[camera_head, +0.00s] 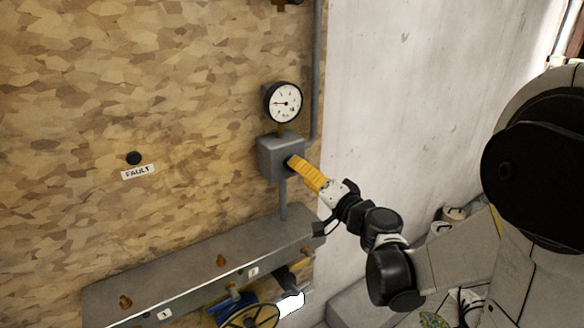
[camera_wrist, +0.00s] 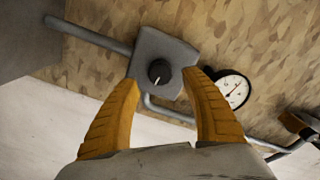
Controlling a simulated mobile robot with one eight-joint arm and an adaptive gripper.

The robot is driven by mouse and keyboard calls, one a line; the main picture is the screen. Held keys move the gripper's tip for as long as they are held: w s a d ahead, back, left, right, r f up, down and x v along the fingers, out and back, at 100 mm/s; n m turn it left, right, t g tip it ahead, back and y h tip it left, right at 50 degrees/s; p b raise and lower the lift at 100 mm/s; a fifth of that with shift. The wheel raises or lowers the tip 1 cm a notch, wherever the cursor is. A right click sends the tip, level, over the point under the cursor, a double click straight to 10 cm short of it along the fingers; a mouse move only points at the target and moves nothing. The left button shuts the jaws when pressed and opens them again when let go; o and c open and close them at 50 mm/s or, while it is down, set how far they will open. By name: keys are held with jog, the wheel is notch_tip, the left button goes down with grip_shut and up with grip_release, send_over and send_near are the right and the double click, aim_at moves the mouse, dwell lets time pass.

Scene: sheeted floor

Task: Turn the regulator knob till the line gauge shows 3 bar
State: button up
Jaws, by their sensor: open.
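The regulator is a grey box (camera_head: 278,156) on the chipboard wall, with pipes running to it. Its black round knob (camera_wrist: 159,71) with a white pointer mark faces me in the wrist view. In the head view the knob is mostly hidden by my gripper (camera_head: 295,163). My yellow fingers (camera_wrist: 165,80) are spread open, one on each side of the knob; I cannot tell whether they touch it. The line gauge (camera_head: 283,103), a white dial with a black rim, sits above the box. Its needle points left in the head view; its numbers are too small to read.
A grey ledge (camera_head: 205,262) with brass fittings and number labels runs below the regulator. A black button (camera_head: 134,158) and a FAULT label (camera_head: 138,172) are to the left. A white wall (camera_head: 400,100) stands to the right.

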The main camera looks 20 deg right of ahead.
aim_at(294, 172)
jog(key=shift+x, duration=1.95)
jog(key=c, duration=1.2)
jog(key=shift+m+b, duration=0.3)
jog(key=shift+m, duration=0.1)
jog(key=m, duration=0.2)
jog(key=shift+m, duration=0.3)
jog(key=shift+m+b, duration=0.55)
jog(key=shift+m, duration=1.25)
